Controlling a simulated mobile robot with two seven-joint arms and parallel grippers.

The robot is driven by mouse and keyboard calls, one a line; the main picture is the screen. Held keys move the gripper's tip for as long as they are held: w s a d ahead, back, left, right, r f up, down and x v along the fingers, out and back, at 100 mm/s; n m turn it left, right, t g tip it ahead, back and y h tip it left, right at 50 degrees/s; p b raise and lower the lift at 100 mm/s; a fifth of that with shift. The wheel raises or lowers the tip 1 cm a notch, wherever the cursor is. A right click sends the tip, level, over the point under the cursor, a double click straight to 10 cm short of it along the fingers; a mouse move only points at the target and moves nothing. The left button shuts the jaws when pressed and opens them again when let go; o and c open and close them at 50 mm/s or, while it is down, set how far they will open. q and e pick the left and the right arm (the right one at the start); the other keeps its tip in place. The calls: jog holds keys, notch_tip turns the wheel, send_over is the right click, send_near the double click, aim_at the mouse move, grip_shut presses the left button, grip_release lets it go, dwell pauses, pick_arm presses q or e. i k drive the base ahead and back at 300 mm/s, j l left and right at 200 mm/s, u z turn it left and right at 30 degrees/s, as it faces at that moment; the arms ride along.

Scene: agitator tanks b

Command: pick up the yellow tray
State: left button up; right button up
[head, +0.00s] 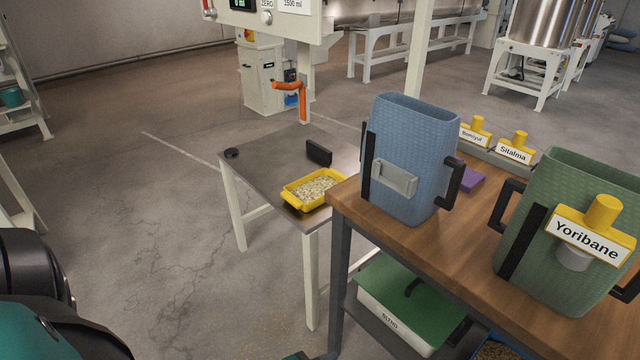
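The yellow tray (292,199) sits on a small grey metal table (266,163), near the table's front right corner. It is shallow and holds pale pellets or grains (312,188). Its right end is close to the wooden workbench in the view. Part of my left arm shows at the lower left, well apart from the tray, but its gripper is out of view. My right gripper is not in view either.
A black block (319,152) and a dark disc (232,153) are on the metal table. The wooden bench (390,232) at right bears a blue container (408,130) and a green container (570,200). A green-lidded box (405,300) is below. Floor at left is clear.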

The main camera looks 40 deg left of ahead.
aim_at(306, 194)
jog(key=i+j, duration=0.1)
jog(key=j, duration=0.35)
jog(key=j+z, duration=0.1)
jog(key=j, duration=0.35)
jog(key=i+j, duration=0.5)
jog(key=j, duration=0.2)
jog(key=i+j, duration=0.25)
jog(key=j+z, duration=0.05)
jog(key=j, duration=0.05)
